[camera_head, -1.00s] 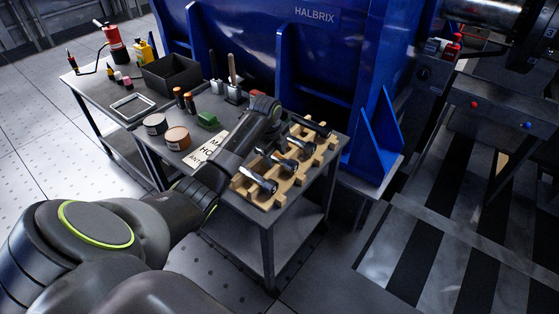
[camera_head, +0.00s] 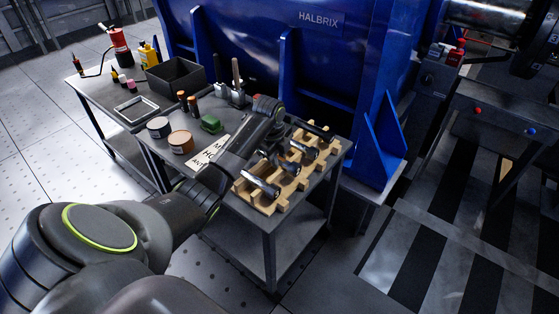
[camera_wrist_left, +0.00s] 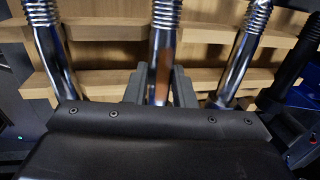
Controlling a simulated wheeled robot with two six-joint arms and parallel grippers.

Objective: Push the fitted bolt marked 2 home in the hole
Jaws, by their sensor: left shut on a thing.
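Several shiny metal bolts lie in a notched wooden rack (camera_head: 268,205) on the dark table; the nearest bolt (camera_head: 260,186) is at its front end. My left gripper (camera_wrist_left: 160,88) is shut on one bolt (camera_wrist_left: 165,38) in the rack, with a grey finger on each side of its shank. In the head view my wrist largely hides the grip. Other bolts stand clear to the left (camera_wrist_left: 48,45) and right (camera_wrist_left: 243,55) in the wrist view. No mark 2 is readable on any bolt, and I cannot make out the hole. My right gripper is not in view.
A printed card (camera_head: 207,153), tins (camera_head: 181,142), a green object (camera_head: 210,123) and a black bin (camera_head: 176,75) occupy the tables left of the rack. The blue Halbrix housing (camera_head: 325,60) stands close behind. Open striped floor lies to the right.

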